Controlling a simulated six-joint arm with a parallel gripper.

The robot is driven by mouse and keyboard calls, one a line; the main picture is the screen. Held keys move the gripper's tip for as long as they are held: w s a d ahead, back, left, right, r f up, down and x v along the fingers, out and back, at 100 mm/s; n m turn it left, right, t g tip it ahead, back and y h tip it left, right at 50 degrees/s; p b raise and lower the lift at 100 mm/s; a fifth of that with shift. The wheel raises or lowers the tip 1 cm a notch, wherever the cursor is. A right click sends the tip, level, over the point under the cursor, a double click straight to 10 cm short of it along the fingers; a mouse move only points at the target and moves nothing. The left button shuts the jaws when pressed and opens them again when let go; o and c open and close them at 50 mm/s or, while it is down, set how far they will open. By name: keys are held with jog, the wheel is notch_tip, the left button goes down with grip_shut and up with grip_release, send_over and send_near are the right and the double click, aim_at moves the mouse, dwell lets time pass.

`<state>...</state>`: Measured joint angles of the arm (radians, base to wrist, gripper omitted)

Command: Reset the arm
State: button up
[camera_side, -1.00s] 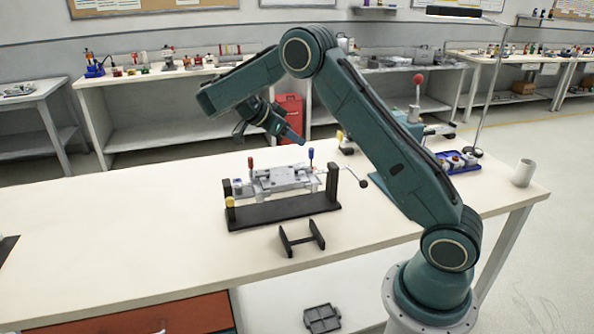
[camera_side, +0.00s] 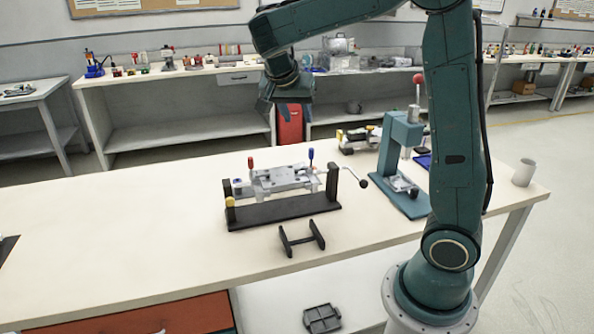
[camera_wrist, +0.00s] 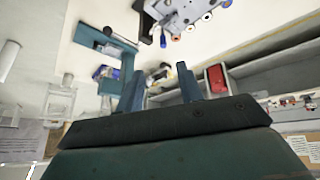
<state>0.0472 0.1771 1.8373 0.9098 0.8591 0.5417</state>
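My gripper (camera_side: 284,108) is raised above the far side of the table, pointing down, in the side view. In the wrist view its two fingers (camera_wrist: 161,88) stand apart with nothing between them. The track fixture (camera_side: 285,211) sits on the table, with a black base, a grey carriage, red, blue and yellow knobs and a crank at its right end. Part of its grey carriage shows at the top of the wrist view (camera_wrist: 185,14). My gripper is apart from the fixture.
A teal press (camera_side: 392,166) with a red-knobbed lever stands right of the fixture, close behind my arm. A black H-shaped stand (camera_side: 301,239) lies in front.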

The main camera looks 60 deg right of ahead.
jog(key=s+a+n+t+y, duration=0.5)
jog(key=s+a+n+y, duration=0.1)
jog(key=s+a+n, duration=0.9)
jog(key=shift+s+a+n, duration=0.4)
jog(key=shift+s+a, duration=0.55)
jog(key=shift+s, duration=1)
jog(key=shift+f, duration=0.1)
